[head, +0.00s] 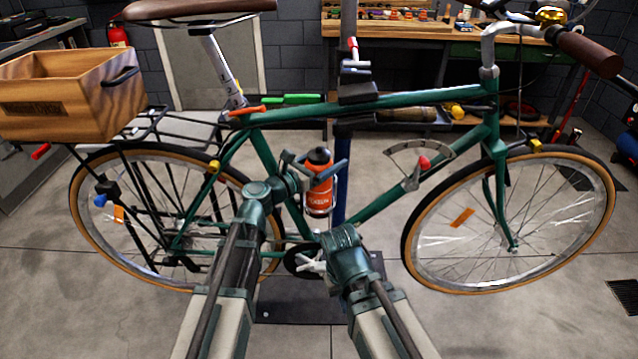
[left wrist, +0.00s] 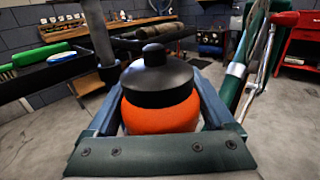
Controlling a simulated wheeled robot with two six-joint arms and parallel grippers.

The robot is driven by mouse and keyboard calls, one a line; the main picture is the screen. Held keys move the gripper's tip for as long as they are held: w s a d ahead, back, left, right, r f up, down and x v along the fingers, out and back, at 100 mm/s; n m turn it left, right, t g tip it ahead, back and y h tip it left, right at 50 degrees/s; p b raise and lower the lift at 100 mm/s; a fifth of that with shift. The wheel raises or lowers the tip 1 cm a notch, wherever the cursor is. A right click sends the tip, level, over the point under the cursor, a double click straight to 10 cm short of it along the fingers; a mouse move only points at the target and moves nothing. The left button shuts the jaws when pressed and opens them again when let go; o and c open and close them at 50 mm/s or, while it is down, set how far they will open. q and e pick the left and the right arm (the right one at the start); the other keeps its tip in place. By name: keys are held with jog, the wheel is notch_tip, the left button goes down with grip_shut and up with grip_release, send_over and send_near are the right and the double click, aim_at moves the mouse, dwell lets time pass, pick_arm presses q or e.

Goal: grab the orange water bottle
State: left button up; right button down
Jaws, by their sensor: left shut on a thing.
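The orange water bottle (head: 318,196) has a black cap and stands upright at the middle of the green bike frame. Thin metal bars of a bottle cage (head: 334,190) show along its side and base. My left gripper (head: 317,172) is shut on the upper part of the bottle, with a finger on either side. In the left wrist view the black cap and orange shoulder of the bottle (left wrist: 160,112) sit between the two fingers (left wrist: 158,110). The bottle's lower part is hidden there.
The green bike (head: 385,205) stands clamped on a repair stand, with its tubes close around the bottle. A wooden crate (head: 70,95) sits on the rear rack. A workbench (head: 390,28) is behind. Open floor lies in front on both sides.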

pick_arm(q)
grip_shut()
jog(key=shift+r, duration=0.15)
